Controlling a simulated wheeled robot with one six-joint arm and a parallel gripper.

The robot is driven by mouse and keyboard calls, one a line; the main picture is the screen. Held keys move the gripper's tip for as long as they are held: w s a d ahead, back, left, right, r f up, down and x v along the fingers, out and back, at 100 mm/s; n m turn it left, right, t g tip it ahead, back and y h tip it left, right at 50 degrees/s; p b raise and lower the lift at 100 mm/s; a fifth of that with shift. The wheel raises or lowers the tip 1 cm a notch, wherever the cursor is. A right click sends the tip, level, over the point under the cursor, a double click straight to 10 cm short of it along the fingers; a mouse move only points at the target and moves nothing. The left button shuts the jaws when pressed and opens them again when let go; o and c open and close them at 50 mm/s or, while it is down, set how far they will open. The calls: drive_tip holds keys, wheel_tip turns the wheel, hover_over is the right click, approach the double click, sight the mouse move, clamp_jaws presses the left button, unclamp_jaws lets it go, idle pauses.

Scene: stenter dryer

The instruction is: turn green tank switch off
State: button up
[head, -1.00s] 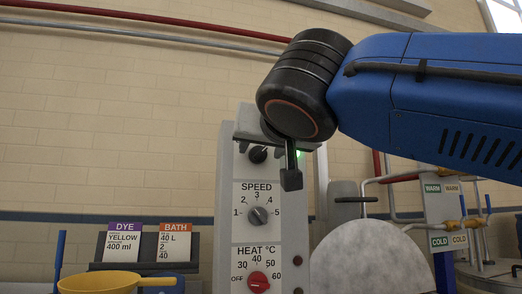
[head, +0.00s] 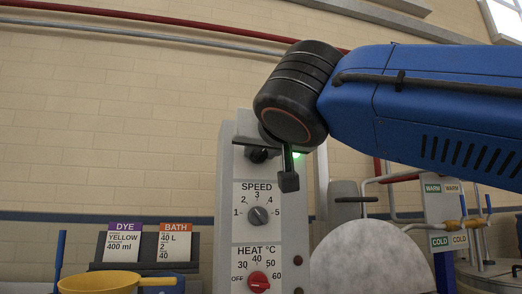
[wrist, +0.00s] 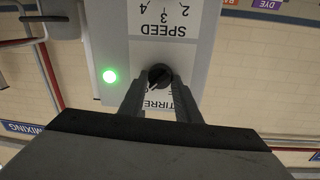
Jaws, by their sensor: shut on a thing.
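The black switch knob (head: 258,155) is at the top of the grey control panel (head: 228,210), above the SPEED dial. It also shows in the wrist view (wrist: 159,75), where the picture is upside down, over a partly hidden label reading "TIRRE". A lit green lamp (wrist: 109,76) is beside it; in the head view its glow (head: 297,155) shows behind my gripper. My gripper (wrist: 158,84) is shut on the knob, one finger on each side. In the head view one finger (head: 288,180) hangs in front of the panel. The knob's light pointer slants in the wrist view.
Below are the SPEED dial (head: 258,216) and the red HEAT knob (head: 258,282). A yellow scoop (head: 98,282) and DYE and BATH cards (head: 122,243) are at left. WARM and COLD pipes (head: 440,215) are at right.

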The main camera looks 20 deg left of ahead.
drive_tip(key=n, duration=0.4)
drive_tip(key=shift+n, duration=0.4)
drive_tip(key=n, duration=0.4)
drive_tip(key=shift+f+n+y, duration=0.1)
drive_tip(key=shift+n+y, duration=0.3)
drive_tip(key=n, duration=0.4)
drive_tip(key=shift+f+n, duration=0.1)
drive_tip(key=shift+n, duration=0.2)
drive_tip(key=shift+f+n+y, duration=0.1)
drive_tip(key=shift+n+y, duration=0.2)
drive_tip(key=shift+n, duration=1.8)
drive_tip(key=o, duration=1.1)
